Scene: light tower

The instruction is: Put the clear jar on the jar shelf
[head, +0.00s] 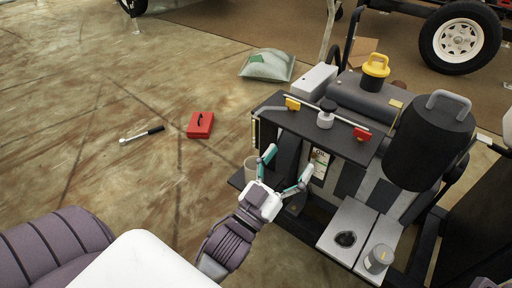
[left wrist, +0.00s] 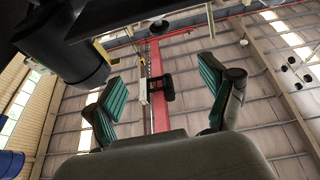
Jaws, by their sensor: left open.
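A small grey jar-like container with a yellow mark (head: 378,258) stands upright on the pale platform at the machine's lower right. A pale, see-through-looking cylinder (head: 250,170) stands on a dark ledge (head: 237,180) at the machine's left side, just left of my left gripper. I cannot tell for sure which is the clear jar, or whether this ledge is the jar shelf. My left gripper (head: 287,164) is open in front of the machine, with nothing visible between its teal-padded fingers; these also show spread apart in the left wrist view (left wrist: 160,78). My right gripper is out of view.
The machine carries a dark top panel (head: 280,118), a large black cylinder (head: 430,142) and a yellow-handled canister (head: 375,70). A red box (head: 200,125), a wrench-like tool (head: 142,134) and a grey-green sack (head: 267,66) lie on the floor. The floor at left is mostly clear.

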